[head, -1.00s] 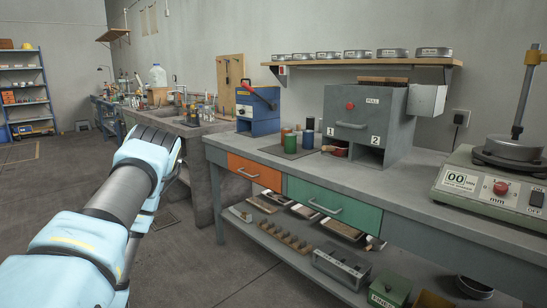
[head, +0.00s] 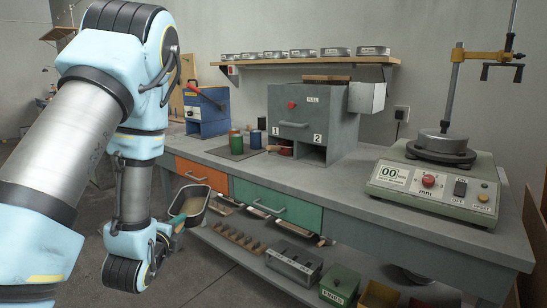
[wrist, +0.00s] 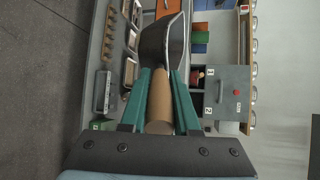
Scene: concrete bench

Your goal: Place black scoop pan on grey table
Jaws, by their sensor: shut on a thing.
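The black scoop pan (head: 191,203) hangs in front of the bench, below the level of its top, near the orange drawer. My gripper (head: 177,219) is shut on its handle; my arm hides part of the grip. In the wrist view, the green fingers of my gripper (wrist: 161,82) close on both sides of the tan handle (wrist: 160,108), and the dark pan (wrist: 163,42) extends beyond them. The grey table (head: 345,187) is the long bench, with bare top in front of the box with numbered openings. The pan is apart from the tabletop.
A grey box (head: 304,119) stands at the back, with coloured canisters (head: 237,143) on a dark mat to its left. A scale-like device (head: 433,187) fills the right end. The lower shelf (head: 240,247) holds tins and trays. The front middle top is clear.

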